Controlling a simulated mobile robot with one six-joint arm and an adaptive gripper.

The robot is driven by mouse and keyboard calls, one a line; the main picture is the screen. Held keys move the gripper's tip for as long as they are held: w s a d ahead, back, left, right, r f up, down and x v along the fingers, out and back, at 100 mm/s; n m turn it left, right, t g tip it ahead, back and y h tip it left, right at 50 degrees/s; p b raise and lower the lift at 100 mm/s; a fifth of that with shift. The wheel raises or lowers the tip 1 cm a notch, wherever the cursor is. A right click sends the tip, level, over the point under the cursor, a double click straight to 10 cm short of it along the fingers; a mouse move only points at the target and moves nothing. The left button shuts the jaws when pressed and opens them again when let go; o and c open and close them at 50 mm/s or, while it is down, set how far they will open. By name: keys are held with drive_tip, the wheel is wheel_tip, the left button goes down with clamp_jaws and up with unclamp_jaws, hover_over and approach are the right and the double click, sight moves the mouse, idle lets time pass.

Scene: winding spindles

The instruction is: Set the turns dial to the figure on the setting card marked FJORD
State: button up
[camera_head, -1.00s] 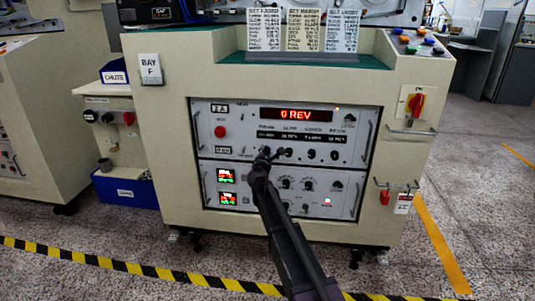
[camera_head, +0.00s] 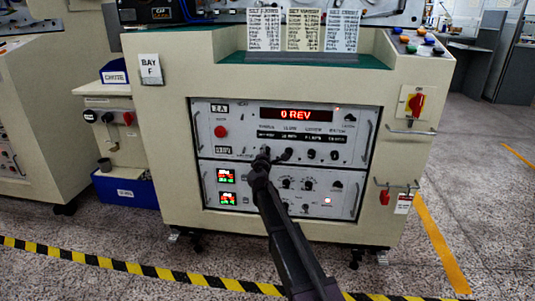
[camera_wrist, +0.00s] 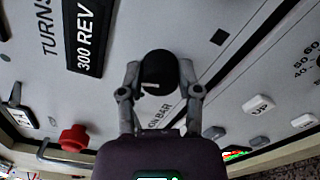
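My gripper (camera_wrist: 160,72) has its two fingers around a black round knob (camera_wrist: 159,70), one on each side, with narrow gaps showing. In the head view my gripper (camera_head: 262,162) is at the left end of the upper panel's knob row and hides that knob. The red display (camera_head: 296,115) reads 0 REV. In the wrist view a black strip (camera_wrist: 88,38) reads 300 REV beside the word TURNS. Three setting cards stand on top of the machine: left (camera_head: 264,30), middle (camera_head: 303,30) and right (camera_head: 342,30). Their print is too small to read surely.
More black knobs (camera_head: 311,154) stand right of my gripper. A red button (camera_head: 220,131) is on the panel's left. White UP keys (camera_wrist: 258,105) show in the wrist view. The lower panel (camera_head: 335,190) lies below. A red switch (camera_head: 416,104) is at the right.

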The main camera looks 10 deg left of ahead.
drive_tip(key=o, duration=0.4)
drive_tip(key=shift+w, duration=0.1)
drive_tip(key=shift+s, duration=0.2)
drive_tip(key=s, duration=1.1)
drive_tip(key=shift+s+a, duration=0.2)
drive_tip(key=shift+s, duration=0.15)
drive_tip(key=shift+d, duration=0.1)
